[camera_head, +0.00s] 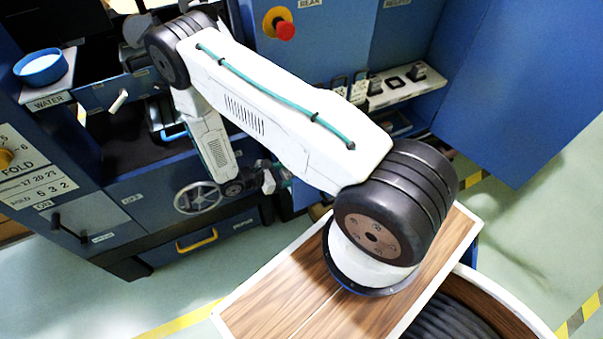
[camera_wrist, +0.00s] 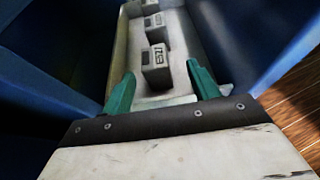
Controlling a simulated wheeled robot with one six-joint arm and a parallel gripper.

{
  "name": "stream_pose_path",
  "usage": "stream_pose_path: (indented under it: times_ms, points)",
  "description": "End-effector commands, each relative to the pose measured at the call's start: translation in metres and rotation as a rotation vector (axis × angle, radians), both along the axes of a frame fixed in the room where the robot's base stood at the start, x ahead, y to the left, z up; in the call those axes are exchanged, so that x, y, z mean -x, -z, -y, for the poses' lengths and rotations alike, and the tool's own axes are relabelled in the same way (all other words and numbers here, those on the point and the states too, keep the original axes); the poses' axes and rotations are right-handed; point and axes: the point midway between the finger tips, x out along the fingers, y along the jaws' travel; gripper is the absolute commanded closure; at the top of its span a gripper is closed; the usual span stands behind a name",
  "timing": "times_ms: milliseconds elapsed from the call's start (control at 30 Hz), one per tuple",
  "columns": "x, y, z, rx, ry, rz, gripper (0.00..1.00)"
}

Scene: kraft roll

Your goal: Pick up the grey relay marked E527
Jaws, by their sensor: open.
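In the wrist view, a grey relay (camera_wrist: 156,68) stands in a pale tray (camera_wrist: 180,30), its light label facing me. The label is small and upside down; it seems to read E527. My gripper (camera_wrist: 161,70) has two teal fingers spread apart, one on each side of the near relay in the picture, with nothing held. I cannot tell how far the fingertips are from it. In the head view, my arm hides most of my gripper and the tray.
Blue walls (camera_wrist: 40,75) flank the tray in the wrist view. In the head view, a white shelf (camera_head: 405,92) with dark parts is at upper right. A handwheel (camera_head: 197,197), a yellow drawer handle (camera_head: 197,240) and a red button (camera_head: 285,30) are on the blue machine.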

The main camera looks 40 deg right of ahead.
Motion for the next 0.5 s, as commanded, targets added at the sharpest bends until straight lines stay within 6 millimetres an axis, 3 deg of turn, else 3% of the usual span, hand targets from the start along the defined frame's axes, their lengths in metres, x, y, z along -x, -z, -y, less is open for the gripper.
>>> stream_pose_path:
  times_ms: [233,500]
  points:
    - [0.004,0.014,0.034,0.001,0.003,0.000,0.40]
    - [0.006,0.018,0.044,0.001,0.001,0.002,0.40]
